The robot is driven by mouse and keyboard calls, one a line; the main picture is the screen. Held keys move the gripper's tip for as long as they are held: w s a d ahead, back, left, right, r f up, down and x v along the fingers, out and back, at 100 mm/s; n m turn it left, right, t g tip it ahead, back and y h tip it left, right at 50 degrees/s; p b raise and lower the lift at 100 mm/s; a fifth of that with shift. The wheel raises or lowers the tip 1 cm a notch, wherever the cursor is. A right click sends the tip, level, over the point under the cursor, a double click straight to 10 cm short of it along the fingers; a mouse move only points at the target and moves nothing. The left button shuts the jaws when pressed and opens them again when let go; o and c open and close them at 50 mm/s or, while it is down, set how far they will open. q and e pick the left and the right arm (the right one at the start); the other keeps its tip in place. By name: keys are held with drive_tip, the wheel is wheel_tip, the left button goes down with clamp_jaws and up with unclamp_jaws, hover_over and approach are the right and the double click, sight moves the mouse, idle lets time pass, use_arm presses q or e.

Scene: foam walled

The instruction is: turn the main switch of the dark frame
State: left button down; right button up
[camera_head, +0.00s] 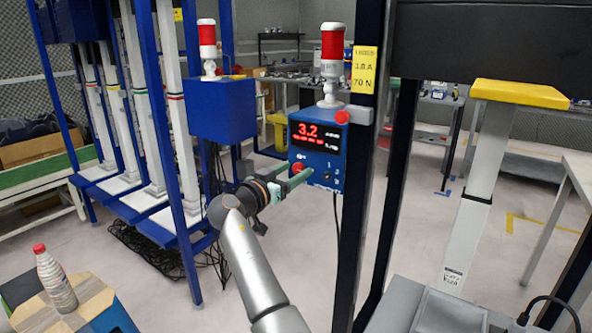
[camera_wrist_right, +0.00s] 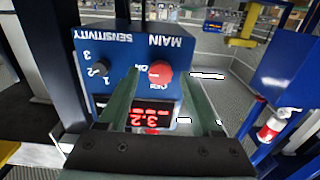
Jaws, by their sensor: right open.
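The blue control box (camera_head: 330,146) with a lit red display reading 3.2 is mounted on the dark frame (camera_head: 357,200). Its main switch is a red knob, partly seen in the head view (camera_head: 297,167) behind my fingers. In the right wrist view, which shows the box upside down, the red knob (camera_wrist_right: 160,73) sits under the MAIN label. My right gripper (camera_head: 297,171) is open, its two green fingers pointing at the box face. In the wrist view the fingers (camera_wrist_right: 160,85) lie either side of the knob's line; contact cannot be told. My left gripper is not in view.
A black sensitivity knob (camera_wrist_right: 101,67) sits beside the red one on the box. A red lamp (camera_head: 332,45) stands on top. A second blue box (camera_head: 222,108) is on the blue frame at left. A bottle (camera_head: 54,280) stands at lower left. Open floor lies between.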

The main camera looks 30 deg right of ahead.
drive_tip(key=shift+c, duration=0.2)
clamp_jaws()
idle(0.5)
